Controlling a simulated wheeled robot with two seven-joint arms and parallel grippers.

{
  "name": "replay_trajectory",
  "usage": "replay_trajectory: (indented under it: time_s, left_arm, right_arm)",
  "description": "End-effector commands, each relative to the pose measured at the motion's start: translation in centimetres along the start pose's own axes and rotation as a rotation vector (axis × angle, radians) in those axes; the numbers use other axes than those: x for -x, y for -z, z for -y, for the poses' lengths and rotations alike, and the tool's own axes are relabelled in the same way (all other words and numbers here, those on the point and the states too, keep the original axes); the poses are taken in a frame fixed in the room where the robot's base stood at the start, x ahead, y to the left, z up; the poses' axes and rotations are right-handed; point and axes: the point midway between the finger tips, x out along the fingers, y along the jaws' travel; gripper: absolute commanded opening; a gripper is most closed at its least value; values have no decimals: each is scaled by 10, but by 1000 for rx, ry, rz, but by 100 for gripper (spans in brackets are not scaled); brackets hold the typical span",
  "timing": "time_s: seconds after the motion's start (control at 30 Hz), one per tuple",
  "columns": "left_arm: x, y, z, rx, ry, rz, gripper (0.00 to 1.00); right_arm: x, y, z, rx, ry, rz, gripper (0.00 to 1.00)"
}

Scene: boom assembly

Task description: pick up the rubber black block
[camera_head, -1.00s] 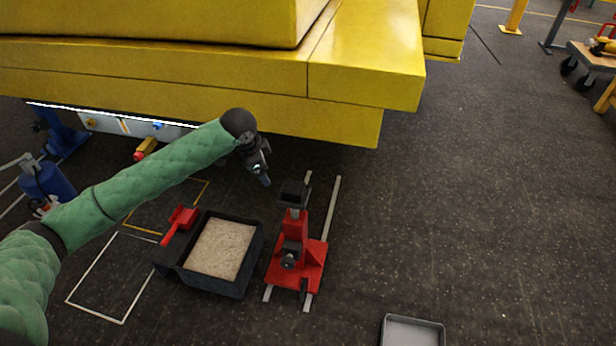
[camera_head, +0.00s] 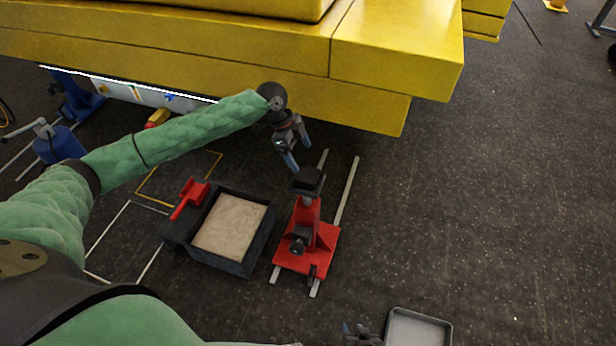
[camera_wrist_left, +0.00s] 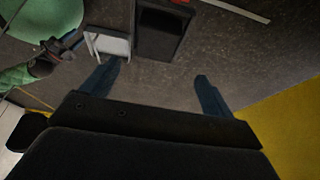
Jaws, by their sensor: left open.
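The rubber black block (camera_head: 307,181) sits on top of the red jack stand (camera_head: 308,240) in the head view. My left gripper (camera_head: 298,158) is open and empty, just above and behind the block, fingers pointing down. In the left wrist view its two fingers (camera_wrist_left: 155,86) are spread wide. A dark box shape (camera_wrist_left: 160,35) with a bit of red beside it lies beyond them; it looks like the block on the stand. My right gripper (camera_head: 360,334) shows only partly at the bottom edge, beside a grey tray (camera_head: 450,324); its jaws are unclear.
A black bin of sand (camera_head: 262,247) with a red scoop (camera_head: 188,198) stands left of the jack. The yellow boom (camera_head: 370,105) hangs close behind my left gripper. Pale rails (camera_head: 347,190) run along the floor at the stand. The floor to the right is open.

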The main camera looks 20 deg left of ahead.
Motion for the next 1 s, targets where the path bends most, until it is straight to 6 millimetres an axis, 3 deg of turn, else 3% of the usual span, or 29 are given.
replay_trajectory:
  time_s: [0.47,0.7,1.0]
  left_arm:
    - [-39,-4,-4,-2,-2,1,87]
    - [-70,-8,-7,-3,-1,2,87]
    - [-76,-8,-7,-3,0,2,87]
  right_arm:
    - [0,0,0,0,0,1,36]
    - [0,0,0,0,0,1,36]
    - [0,0,1,-1,1,1,36]
